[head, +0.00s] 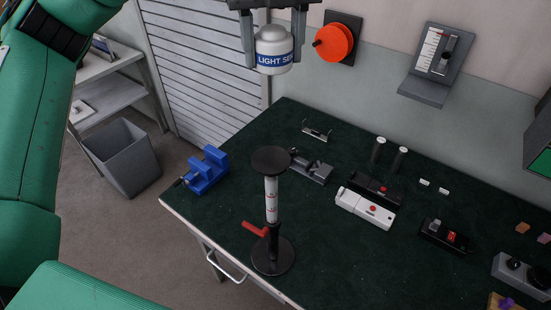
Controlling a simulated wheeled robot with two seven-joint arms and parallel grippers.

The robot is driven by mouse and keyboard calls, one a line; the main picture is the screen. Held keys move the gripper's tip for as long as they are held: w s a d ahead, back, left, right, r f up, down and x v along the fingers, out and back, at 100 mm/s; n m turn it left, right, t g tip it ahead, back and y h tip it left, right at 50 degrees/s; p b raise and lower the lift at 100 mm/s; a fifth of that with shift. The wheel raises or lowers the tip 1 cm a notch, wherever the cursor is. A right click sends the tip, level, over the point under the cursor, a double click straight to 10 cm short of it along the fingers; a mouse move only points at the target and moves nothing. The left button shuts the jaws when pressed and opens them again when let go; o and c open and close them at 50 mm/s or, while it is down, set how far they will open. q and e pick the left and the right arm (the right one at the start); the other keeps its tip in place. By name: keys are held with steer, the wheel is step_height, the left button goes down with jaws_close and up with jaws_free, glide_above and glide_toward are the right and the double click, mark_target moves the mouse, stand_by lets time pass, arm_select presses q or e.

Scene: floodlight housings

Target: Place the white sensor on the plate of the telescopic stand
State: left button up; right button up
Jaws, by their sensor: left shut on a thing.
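The white sensor (274,42) is a rounded white body with a blue band lettered "LIGHT SE…". My left gripper (273,58) is at the top of the head view, shut on it, with one grey finger on each side. The sensor hangs upright, clear of the table. The telescopic stand (272,200) stands on the table near its front left edge, with a white marked tube, a red lever and a round black base. Its round black plate (270,160) is bare and appears straight below the sensor in the picture, with a gap between. My right gripper is out of view.
An orange reel (335,43) is on the wall behind. A grey bin (122,157) stands on the floor.

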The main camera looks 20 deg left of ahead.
arm_select(q)
step_height(320, 180, up, 4)
steer(key=s, duration=0.3)
steer(key=p, duration=0.4)
glide_above(271, 159)
step_height(271, 159, down, 15)
steer(key=shift+r, duration=0.2)
step_height(271, 159, down, 4)
steer(key=shift+f+p, duration=0.2)
steer(key=shift+p, duration=0.3)
steer(key=shift+f, duration=0.1)
steer(key=shift+f+b, duration=0.1)
steer(key=shift+b, duration=0.2)
steer(key=o, duration=1.2)
